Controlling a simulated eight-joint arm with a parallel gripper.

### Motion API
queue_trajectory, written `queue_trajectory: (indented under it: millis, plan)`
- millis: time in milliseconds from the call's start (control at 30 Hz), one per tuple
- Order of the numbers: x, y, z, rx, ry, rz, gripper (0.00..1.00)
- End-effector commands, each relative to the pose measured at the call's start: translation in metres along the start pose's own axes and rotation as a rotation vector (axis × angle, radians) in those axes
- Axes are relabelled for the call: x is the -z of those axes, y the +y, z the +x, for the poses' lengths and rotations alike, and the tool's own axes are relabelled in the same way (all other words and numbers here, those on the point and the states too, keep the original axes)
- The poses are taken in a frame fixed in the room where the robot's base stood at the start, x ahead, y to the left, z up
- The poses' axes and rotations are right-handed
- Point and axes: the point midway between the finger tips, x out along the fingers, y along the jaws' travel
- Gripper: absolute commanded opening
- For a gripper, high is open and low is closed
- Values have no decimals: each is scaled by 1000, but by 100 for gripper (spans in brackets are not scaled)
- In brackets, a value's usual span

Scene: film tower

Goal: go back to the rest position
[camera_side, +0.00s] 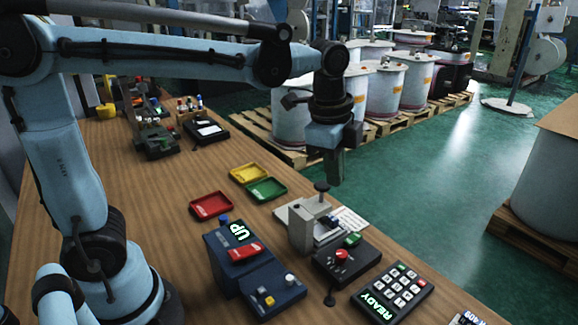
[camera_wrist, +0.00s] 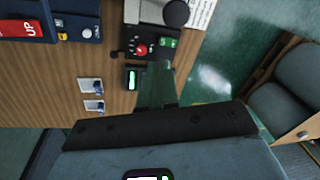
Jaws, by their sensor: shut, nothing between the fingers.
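My gripper (camera_side: 337,180) is at the end of my outstretched arm in the side view, pointing down. It is shut and empty, in the air near the right edge of the wooden table (camera_side: 150,215). It hangs above and behind the small grey press-like device (camera_side: 308,228), close to its black knob, and I cannot tell the exact gap. In the wrist view my gripper's greenish fingers (camera_wrist: 154,85) show together, with the table beyond them. The gripper body hides the lower part of that view.
A blue box reading UP (camera_side: 240,262), a red-knob box (camera_side: 345,262) and a READY keypad (camera_side: 393,292) stand at the front. Red (camera_side: 211,205), yellow (camera_side: 249,173) and green (camera_side: 267,189) trays lie behind. White drums (camera_side: 385,88) stand on pallets beyond the table. The table's left middle is clear.

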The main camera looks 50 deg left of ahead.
Motion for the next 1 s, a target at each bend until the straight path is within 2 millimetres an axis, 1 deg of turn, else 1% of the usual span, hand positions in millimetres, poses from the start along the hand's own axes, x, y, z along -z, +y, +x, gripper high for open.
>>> queue_trajectory:
  millis: [33, 200, 400, 500, 600, 700, 1000]
  plan:
    - [-12, 7, -1, 35, 19, -101, 0]
    - [-40, 25, 2, 143, 108, -446, 0]
    - [-70, 46, 14, 241, 244, -831, 0]
    - [-81, 55, 21, 271, 309, -980, 0]
    - [-88, 60, 27, 288, 358, -1086, 0]
    - [-91, 63, 30, 297, 387, -1144, 0]
    - [-92, 63, 31, 299, 398, -1165, 0]
